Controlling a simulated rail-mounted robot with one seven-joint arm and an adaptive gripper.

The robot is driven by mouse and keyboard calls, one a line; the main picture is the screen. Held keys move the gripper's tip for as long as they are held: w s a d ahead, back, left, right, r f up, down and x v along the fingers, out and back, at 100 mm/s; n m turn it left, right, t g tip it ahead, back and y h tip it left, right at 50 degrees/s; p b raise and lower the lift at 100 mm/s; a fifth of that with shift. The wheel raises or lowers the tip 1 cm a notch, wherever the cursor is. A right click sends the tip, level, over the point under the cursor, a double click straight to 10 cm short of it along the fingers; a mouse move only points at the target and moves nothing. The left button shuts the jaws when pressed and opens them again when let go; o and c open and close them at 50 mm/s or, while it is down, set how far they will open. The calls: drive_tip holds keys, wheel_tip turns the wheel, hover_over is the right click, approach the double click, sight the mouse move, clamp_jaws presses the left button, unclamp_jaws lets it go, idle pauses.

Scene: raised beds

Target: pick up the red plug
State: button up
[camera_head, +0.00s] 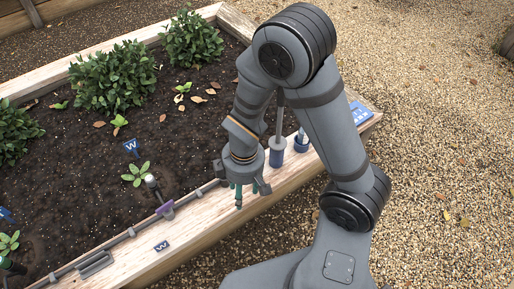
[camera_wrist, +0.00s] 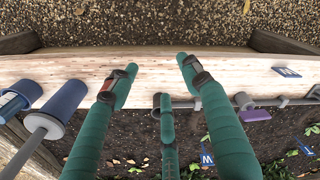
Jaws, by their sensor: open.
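I see no clear red plug in either view. My gripper (camera_head: 243,194) hangs over the wooden front edge of the raised bed, pointing down. In the wrist view my gripper (camera_wrist: 156,68) has teal fingers spread apart, with pale wood showing between the tips. A small reddish-brown patch shows at the dark joint of the left finger; I cannot tell what it is. A grey fitting (camera_wrist: 157,99) on the pipe sits by the middle finger, partly hidden by it. Nothing is held between the fingers.
The wooden ledge (camera_head: 208,216) carries a grey pipe with a purple clip (camera_head: 166,208). Blue cups (camera_head: 277,157) with a grey-handled tool stand right of my gripper. Plants and soil lie behind; gravel is in front.

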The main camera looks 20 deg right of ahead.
drive_tip(key=w+d+r+n+p, duration=0.1)
drive_tip(key=w+r+n+p, duration=0.1)
drive_tip(key=p, duration=0.2)
drive_tip(key=w+d+r+n+p, duration=0.2)
drive_tip(key=r+n+p, duration=0.1)
drive_tip(key=p, duration=0.1)
drive_tip(key=w+d+r+n+p, duration=0.2)
drive_tip(key=r+n+p, duration=0.1)
drive_tip(key=p, duration=0.1)
drive_tip(key=shift+w+d+g+h, duration=0.1)
drive_tip(key=shift+g+h, duration=0.2)
drive_tip(key=shift+w+d+n+p, duration=0.15)
drive_tip(key=shift+d+n+p, duration=0.2)
drive_tip(key=shift+p, duration=0.3)
drive_tip(key=shift+f+n, duration=0.25)
drive_tip(key=shift+f, duration=0.1)
wheel_tip(320, 180, down, 10)
drive_tip(key=shift+d+f+b, duration=0.1)
drive_tip(key=shift+d+b, duration=0.05)
drive_tip(key=shift+b, duration=0.85)
drive_tip(key=c, duration=1.1)
